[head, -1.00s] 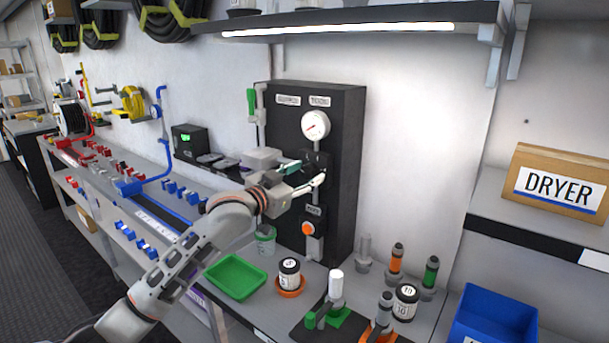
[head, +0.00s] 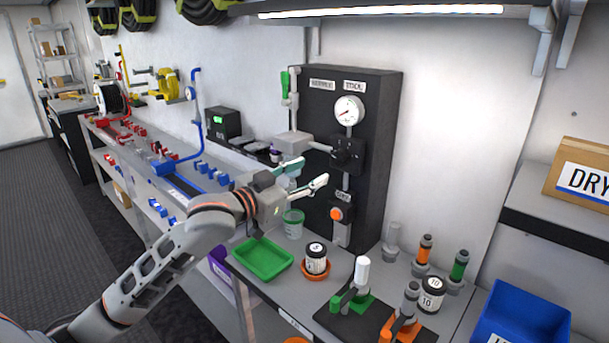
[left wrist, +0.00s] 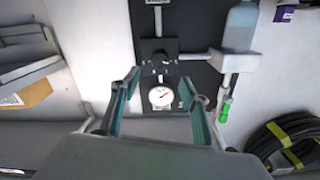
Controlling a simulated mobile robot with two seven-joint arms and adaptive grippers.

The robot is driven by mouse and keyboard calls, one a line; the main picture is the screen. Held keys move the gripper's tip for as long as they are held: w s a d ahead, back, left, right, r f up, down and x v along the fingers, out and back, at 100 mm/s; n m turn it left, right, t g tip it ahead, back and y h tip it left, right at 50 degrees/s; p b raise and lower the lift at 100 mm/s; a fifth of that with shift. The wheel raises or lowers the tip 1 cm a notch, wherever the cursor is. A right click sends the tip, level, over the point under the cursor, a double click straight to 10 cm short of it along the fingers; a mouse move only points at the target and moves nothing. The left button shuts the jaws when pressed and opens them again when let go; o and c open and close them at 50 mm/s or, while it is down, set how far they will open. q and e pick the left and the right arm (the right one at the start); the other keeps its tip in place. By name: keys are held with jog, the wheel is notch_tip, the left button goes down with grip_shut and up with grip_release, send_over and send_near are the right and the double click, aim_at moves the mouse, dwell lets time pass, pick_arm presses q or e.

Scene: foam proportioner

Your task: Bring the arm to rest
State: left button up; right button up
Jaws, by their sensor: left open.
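My left gripper (head: 311,173) is open and empty, its two fingers spread in front of the black panel (head: 378,150). It is apart from the dark valve knob (head: 347,155) on the panel, to its left in the head view. In the left wrist view the open fingers (left wrist: 160,82) frame the round gauge (left wrist: 161,96). The gauge also shows in the head view (head: 349,110), above the knob. My left arm reaches in from the lower left over the bench. My right gripper is not seen.
Below the gripper stand a green tray (head: 262,262), a green-white tub (head: 293,224) and a jar (head: 316,258) on an orange dish. Bottles and small fixtures fill the bench's right part, beside a blue bin (head: 520,318). A lit shelf (head: 400,10) hangs above.

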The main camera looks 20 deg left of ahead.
pick_arm(q)
jog(key=shift+s+a, duration=0.1)
jog(key=shift+s, duration=0.25)
